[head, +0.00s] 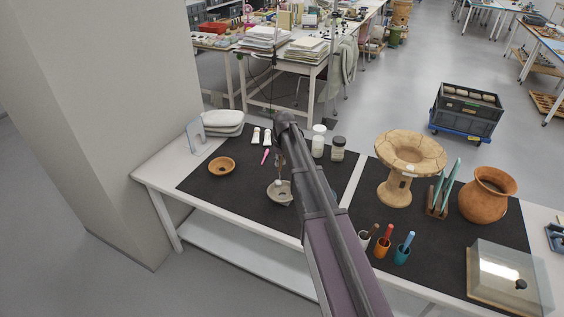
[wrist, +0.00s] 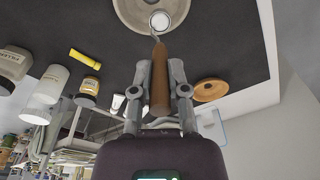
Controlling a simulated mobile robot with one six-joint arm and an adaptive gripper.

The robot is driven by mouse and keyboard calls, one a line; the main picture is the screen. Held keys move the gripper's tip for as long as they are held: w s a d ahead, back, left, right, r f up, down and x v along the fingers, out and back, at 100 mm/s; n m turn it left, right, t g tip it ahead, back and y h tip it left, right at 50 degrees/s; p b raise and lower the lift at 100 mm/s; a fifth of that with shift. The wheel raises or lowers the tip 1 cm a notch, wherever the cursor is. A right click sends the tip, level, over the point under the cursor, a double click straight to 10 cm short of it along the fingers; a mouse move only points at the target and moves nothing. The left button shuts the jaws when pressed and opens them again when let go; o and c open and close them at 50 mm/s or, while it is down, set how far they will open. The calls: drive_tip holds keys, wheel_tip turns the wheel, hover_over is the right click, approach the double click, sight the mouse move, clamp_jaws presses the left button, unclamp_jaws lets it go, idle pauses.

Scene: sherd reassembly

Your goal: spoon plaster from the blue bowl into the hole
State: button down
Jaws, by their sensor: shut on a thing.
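My gripper (wrist: 159,88) is shut on the brown wooden handle of a spoon (wrist: 159,75). The spoon's round metal end shows over a pale grey bowl (wrist: 125,12) in the wrist view; I cannot tell whether it touches the contents. In the head view the grey bowl (head: 272,195) sits on the dark mat, below the end of my arm, which hides most of my gripper. No bowl looks clearly blue. A tan pedestal vessel (head: 393,190) with joint lines stands on the right mat. A dark spot on its stem may be a hole.
An orange-brown dish (head: 222,160) lies left of the grey bowl. White and dark-lidded jars (head: 338,154) stand behind my arm. Cups with tools (head: 402,256), a terracotta pot (head: 487,205) and a clear-lidded box (head: 500,275) occupy the right mat. The left mat's front is clear.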

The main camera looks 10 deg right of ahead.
drive_tip(key=s+d+f+t+y+b, duration=0.7)
drive_tip(key=d+f+t+y+b, duration=0.1)
drive_tip(key=b, duration=1.5)
wheel_tip(320, 180, down, 2)
drive_tip(key=d+y, duration=0.1)
drive_tip(key=y, duration=0.2)
drive_tip(key=shift+d, duration=0.2)
idle(0.5)
drive_tip(key=shift+d+f+b, duration=0.1)
drive_tip(key=shift+f+b, duration=0.05)
drive_tip(key=shift+b, duration=0.15)
idle(1.0)
